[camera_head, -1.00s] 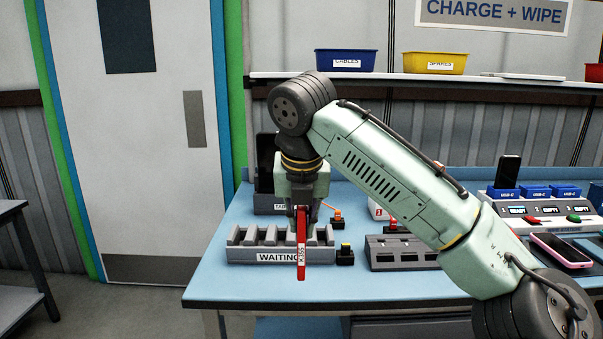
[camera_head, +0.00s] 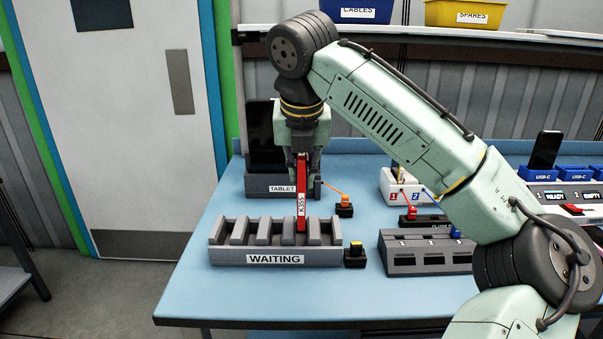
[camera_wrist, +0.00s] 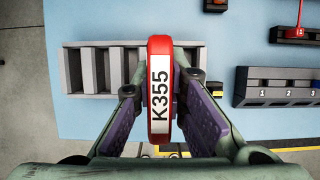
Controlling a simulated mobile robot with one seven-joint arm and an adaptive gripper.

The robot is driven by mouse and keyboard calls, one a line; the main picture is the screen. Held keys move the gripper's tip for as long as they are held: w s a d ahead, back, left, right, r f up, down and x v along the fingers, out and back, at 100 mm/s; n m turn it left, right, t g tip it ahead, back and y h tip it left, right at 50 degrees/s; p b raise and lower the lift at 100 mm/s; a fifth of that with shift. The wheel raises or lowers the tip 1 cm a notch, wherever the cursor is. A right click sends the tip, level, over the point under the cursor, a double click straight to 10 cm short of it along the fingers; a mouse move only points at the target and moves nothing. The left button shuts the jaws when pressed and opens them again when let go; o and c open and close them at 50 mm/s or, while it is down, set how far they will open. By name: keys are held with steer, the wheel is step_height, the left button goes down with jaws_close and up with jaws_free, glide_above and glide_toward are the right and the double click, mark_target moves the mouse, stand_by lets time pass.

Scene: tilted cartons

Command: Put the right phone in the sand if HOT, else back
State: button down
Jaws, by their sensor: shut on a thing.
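My gripper (camera_head: 303,165) is shut on a slim red case-like slab, the phone (camera_head: 301,195), labelled K355. It hangs upright, edge toward the head camera, at the grey WAITING rack (camera_head: 280,259). Its lower end overlaps the rack's slots in the head view; I cannot tell whether it is in a slot or above it. In the wrist view the phone (camera_wrist: 160,75) is between the purple finger pads, beside the rack's slots (camera_wrist: 88,70). A dark phone (camera_head: 545,150) stands upright in a USB-C charger at the right. I see no sand.
A tablet (camera_head: 262,130) stands in a TABLET holder behind the rack. A small black block with a yellow top (camera_head: 355,255) is right of the rack, with a grey numbered dock (camera_head: 425,252) beyond. The charger screens read READY and EMPTY. The blue table front is clear.

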mark_target(302, 162)
steer(key=shift+w+f+b, duration=0.1)
steer(key=shift+f+b, duration=0.85)
steer(key=shift+f, duration=1.8)
steer(key=shift+f, duration=0.3)
steer(key=c, duration=1.5)
jaws_free()
steer(key=shift+c, duration=0.2)
steer(key=shift+r, duration=0.1)
steer(key=v, duration=1.2)
